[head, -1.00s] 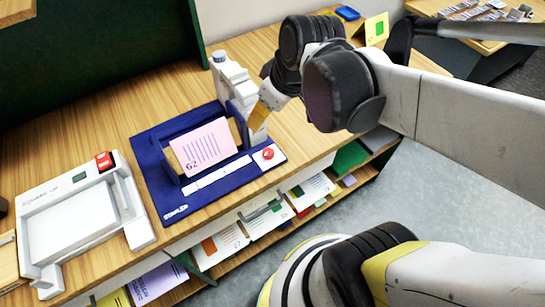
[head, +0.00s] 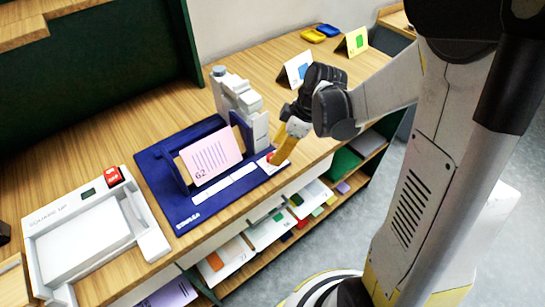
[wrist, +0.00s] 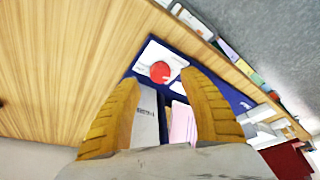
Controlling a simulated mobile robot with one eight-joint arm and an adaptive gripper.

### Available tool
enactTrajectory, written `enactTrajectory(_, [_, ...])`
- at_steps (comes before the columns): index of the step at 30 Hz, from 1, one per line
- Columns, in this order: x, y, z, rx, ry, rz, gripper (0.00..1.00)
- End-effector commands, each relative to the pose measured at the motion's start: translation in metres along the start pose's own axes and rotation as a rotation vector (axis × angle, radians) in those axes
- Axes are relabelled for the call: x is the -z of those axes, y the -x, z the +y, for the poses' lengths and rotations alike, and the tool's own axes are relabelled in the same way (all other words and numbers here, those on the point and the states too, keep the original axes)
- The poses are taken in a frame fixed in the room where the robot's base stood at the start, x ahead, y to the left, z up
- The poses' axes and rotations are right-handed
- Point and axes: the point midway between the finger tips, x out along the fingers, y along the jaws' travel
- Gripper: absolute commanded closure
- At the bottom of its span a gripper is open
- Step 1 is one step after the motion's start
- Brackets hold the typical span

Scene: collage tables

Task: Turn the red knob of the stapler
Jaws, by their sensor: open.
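The stapler (head: 178,207) is a dark blue base with a grey-white stapling column (head: 238,100) at its back right, on the wooden table. A pink card marked 62 (head: 210,158) stands in it. The round red knob (wrist: 160,72) sits on a white plate at the stapler's corner. In the head view the knob is mostly hidden behind my yellow fingers. My gripper (head: 276,160) is at the knob's corner, pointing down. In the wrist view my gripper (wrist: 165,95) has its two yellow fingers apart with nothing between them, and the knob shows beyond the gap.
A white tray device marked "SQUARE UP" (head: 40,223) with a red button stands to the left. Folded cards (head: 296,70) and blue and yellow pieces lie at the back. Shelves with papers (head: 268,231) run below the table's front edge.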

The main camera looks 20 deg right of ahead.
Motion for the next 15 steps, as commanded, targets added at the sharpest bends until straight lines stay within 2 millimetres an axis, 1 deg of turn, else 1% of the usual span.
enactTrajectory(1, [-0.001, -0.011, 0.0, 0.0, 0.001, 0.0, 0.49])
enactTrajectory(3, [-0.001, -0.021, 0.0, -0.001, 0.0, 0.0, 0.49])
enactTrajectory(6, [0.0, -0.029, 0.0, -0.001, 0.0, 0.0, 0.49])
enactTrajectory(9, [0.0, -0.033, 0.0, -0.001, 0.0, 0.0, 0.49])
enactTrajectory(15, [0.0, -0.033, 0.0, -0.001, -0.001, 0.0, 0.49])
